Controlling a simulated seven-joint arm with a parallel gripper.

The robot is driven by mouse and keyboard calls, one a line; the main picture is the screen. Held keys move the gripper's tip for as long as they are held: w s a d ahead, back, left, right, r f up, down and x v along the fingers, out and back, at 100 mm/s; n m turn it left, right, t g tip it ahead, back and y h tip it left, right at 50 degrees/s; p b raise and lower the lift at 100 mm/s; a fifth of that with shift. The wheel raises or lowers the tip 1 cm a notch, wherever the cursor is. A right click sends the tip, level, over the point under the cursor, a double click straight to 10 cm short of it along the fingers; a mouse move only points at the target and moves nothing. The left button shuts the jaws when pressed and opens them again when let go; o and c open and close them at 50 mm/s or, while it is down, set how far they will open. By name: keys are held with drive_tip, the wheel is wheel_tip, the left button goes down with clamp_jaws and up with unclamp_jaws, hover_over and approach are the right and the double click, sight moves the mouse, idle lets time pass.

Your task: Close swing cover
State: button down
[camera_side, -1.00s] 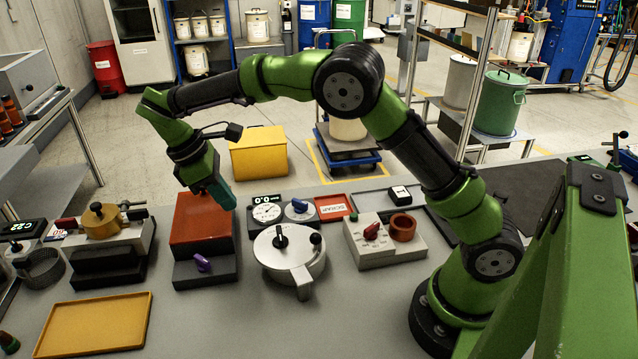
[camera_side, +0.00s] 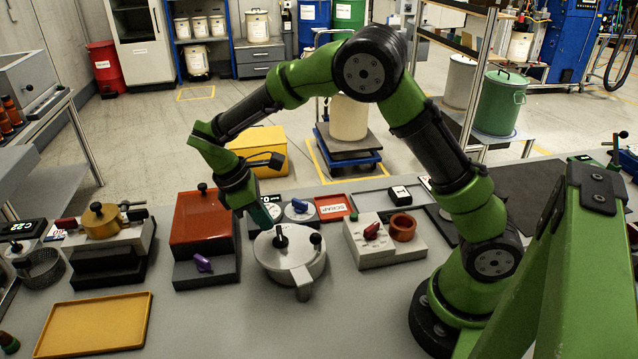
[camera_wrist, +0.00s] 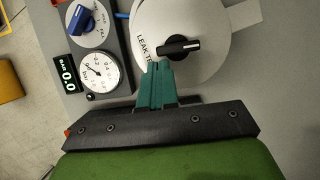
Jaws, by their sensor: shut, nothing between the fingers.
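A round silver housing (camera_side: 290,262) with a flat round cover stands on the bench in the middle of the side view. I take this to be the swing cover (camera_wrist: 180,20); the wrist view shows part of it, lettered "LEAK TE…", the rest hidden by my fingers. A black handle (camera_wrist: 180,47) sits on its face and also shows in the side view (camera_side: 281,238). A second black knob (camera_side: 316,240) is at its right edge. My gripper (camera_wrist: 163,66) is shut and empty, its teal fingertips beside the black handle. I cannot tell whether they touch the cover.
A round gauge (camera_wrist: 98,72) and a blue knob (camera_wrist: 85,20) are left of the cover in the wrist view. A red box (camera_side: 203,222) stands left, a grey block (camera_side: 384,245) right.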

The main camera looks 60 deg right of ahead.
sight(289, 232)
drive_tip(key=shift+s+d+m+g+y, duration=0.15)
drive_tip(key=shift+s+d+m+y, duration=0.15)
drive_tip(key=shift+d+m, duration=0.4)
drive_tip(key=shift+s+d+m+g+y, duration=0.2)
drive_tip(key=shift+s+d+m, duration=0.2)
drive_tip(key=shift+d+m, duration=0.3)
